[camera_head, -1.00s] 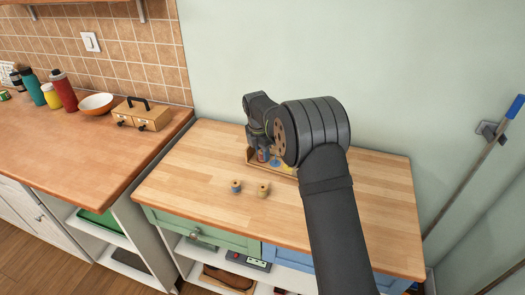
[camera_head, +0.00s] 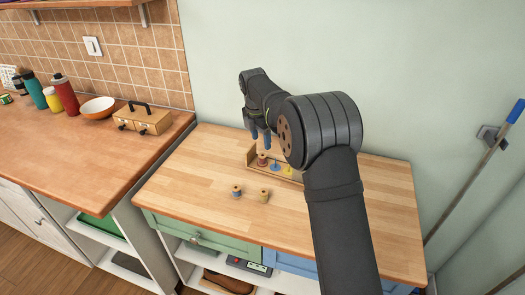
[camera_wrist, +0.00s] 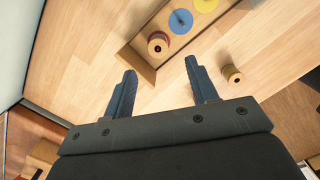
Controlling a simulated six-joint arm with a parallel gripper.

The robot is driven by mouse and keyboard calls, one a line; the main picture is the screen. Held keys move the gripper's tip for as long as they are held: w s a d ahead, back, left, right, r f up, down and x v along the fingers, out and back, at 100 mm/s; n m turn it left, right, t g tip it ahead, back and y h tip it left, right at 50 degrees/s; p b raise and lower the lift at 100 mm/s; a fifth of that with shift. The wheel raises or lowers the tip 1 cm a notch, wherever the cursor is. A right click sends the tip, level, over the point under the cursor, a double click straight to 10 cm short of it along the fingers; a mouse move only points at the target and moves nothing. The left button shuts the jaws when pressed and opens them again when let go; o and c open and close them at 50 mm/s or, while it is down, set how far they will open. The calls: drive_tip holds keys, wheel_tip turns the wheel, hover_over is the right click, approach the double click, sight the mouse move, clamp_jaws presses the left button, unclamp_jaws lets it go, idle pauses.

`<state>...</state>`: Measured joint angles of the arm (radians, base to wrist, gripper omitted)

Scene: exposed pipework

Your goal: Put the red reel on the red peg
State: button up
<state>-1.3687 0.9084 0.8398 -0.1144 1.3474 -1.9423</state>
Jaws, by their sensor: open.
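The red reel (camera_head: 262,160) stands upright at the left end of the wooden peg rack (camera_head: 250,157). It also shows in the wrist view (camera_wrist: 158,46), with a pale centre, in line with the rack's blue disc (camera_wrist: 181,21) and yellow disc (camera_wrist: 206,4). It seems to sit around the red peg, which it hides. My gripper (camera_head: 261,136) is above the red reel, apart from it. In the wrist view my gripper (camera_wrist: 160,65) is open, with nothing between its blue fingers.
The worktop's left side is clear. A pale wall (camera_head: 230,45) rises behind.

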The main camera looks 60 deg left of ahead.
sight(263, 157)
wheel_tip(263, 157, up, 8)
drive_tip(key=s, duration=0.1)
drive_tip(key=shift+r, duration=0.15)
drive_tip(key=shift+d, duration=0.1)
drive_tip(key=f, duration=0.5)
drive_tip(key=w+f, duration=0.1)
drive_tip(key=f, duration=0.5)
drive_tip(key=w+f, duration=0.1)
drive_tip(key=f, duration=0.5)
drive_tip(key=shift+a+f, duration=0.2)
drive_tip(key=shift+r, duration=0.2)
wheel_tip(263, 157, up, 17)
drive_tip(key=s, duration=0.2)
drive_tip(key=f, duration=0.5)
drive_tip(key=w+f, duration=0.1)
drive_tip(key=f, duration=0.5)
drive_tip(key=w+f, duration=0.1)
drive_tip(key=f, duration=0.5)
drive_tip(key=shift+f, duration=0.15)
wheel_tip(263, 157, up, 5)
drive_tip(key=shift+r, duration=0.3)
